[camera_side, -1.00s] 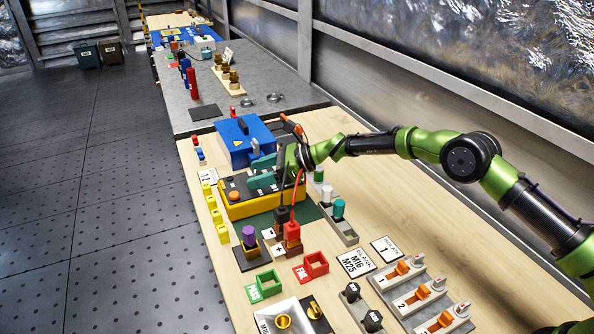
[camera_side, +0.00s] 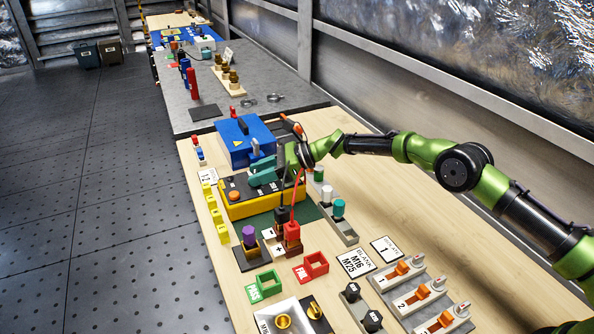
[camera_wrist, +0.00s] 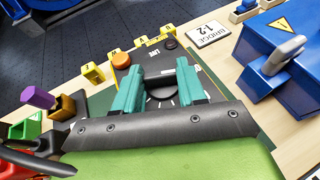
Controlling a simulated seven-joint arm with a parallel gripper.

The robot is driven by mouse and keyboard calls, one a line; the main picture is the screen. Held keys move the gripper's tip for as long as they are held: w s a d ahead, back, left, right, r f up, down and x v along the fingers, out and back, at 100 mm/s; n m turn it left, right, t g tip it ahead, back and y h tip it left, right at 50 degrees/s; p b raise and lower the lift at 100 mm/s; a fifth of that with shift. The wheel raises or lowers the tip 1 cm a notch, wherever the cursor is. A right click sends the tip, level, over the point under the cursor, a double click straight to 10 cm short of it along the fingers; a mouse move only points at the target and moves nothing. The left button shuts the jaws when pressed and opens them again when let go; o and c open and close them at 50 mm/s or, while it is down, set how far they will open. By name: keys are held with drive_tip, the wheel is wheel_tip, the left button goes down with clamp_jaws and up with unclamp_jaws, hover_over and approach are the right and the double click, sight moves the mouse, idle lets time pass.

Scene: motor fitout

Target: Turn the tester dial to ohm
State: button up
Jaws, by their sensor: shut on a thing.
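The tester is a yellow box (camera_side: 262,206) with a black top panel (camera_wrist: 187,140), standing on the bench at the middle of the side view. An orange button (camera_side: 234,195) sits on its panel and also shows in the wrist view (camera_wrist: 121,61). The round black dial (camera_wrist: 160,88) lies between the teal fingers of my gripper (camera_wrist: 160,82), with white marks on the panel around it. My gripper (camera_side: 264,172) is shut on the dial from above. The fingers and hand hide part of the dial and its marks, so I cannot tell its setting.
A blue box (camera_side: 236,150) stands just behind the tester. Yellow lettered blocks (camera_side: 213,210) line the bench's left edge. Black and red probes (camera_side: 292,232) with cables stand close in front. A grey rack with teal and white caps (camera_side: 338,208) is to the right.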

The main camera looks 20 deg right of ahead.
idle(0.3)
drive_tip(key=o, duration=1.1)
drive_tip(key=shift+c, duration=0.2)
drive_tip(key=shift+d, duration=0.1)
drive_tip(key=v, duration=1.6)
drive_tip(key=shift+d+r, duration=0.2)
drive_tip(key=shift+d, duration=0.1)
